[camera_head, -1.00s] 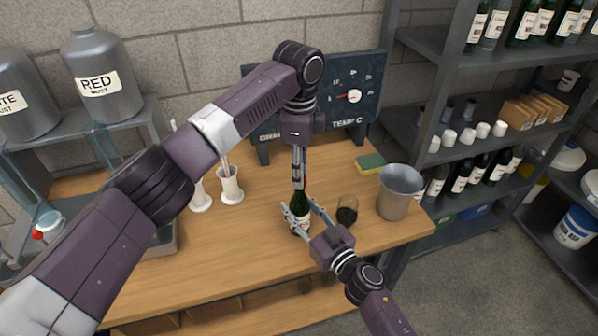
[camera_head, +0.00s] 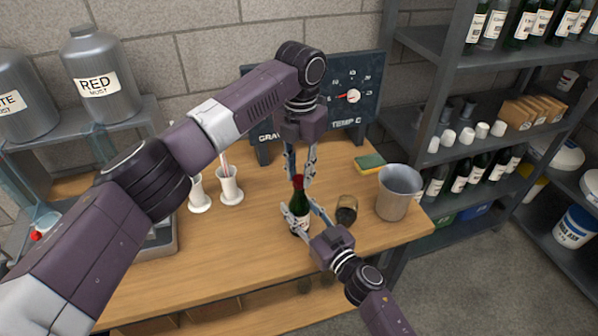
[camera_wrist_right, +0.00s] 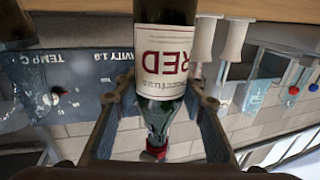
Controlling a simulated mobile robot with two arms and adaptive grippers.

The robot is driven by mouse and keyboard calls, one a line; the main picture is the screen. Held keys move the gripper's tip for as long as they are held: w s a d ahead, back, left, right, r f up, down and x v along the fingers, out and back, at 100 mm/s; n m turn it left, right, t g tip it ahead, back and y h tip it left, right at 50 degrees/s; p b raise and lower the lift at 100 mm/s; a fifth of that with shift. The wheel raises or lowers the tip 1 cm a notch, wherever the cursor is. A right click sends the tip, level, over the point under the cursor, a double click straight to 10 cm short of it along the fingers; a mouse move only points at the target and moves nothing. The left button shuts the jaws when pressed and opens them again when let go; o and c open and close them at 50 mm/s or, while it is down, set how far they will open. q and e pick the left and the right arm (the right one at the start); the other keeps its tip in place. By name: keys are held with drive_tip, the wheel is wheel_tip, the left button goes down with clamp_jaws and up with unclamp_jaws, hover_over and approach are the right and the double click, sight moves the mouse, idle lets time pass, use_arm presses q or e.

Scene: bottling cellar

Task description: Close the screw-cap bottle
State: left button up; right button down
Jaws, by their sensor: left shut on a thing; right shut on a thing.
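A dark green bottle (camera_head: 299,207) with a pale label stands upright near the front of the wooden bench. My right gripper (camera_head: 302,215) is shut around its body. The right wrist view shows the bottle (camera_wrist_right: 165,62) upside down between the fingers, with "RED" on its label. A red screw cap (camera_head: 297,181) sits at the top of the neck, and it also shows in the right wrist view (camera_wrist_right: 154,151). My left gripper (camera_head: 299,180) points straight down from above, its fingertips on either side of the cap. Whether the cap is tight cannot be seen.
A glass (camera_head: 346,210) with dark contents stands just right of the bottle, with a metal bucket (camera_head: 398,192) beyond it. A sponge (camera_head: 369,163) lies behind them. White-based cylinders (camera_head: 230,188) stand to the left. The bench front left of the bottle is clear.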

use_arm(q)
drive_tip(key=shift+m, duration=0.8)
drive_tip(key=o, duration=0.7)
drive_tip(key=shift+r, duration=2.25)
drive_tip(key=shift+c, duration=0.5)
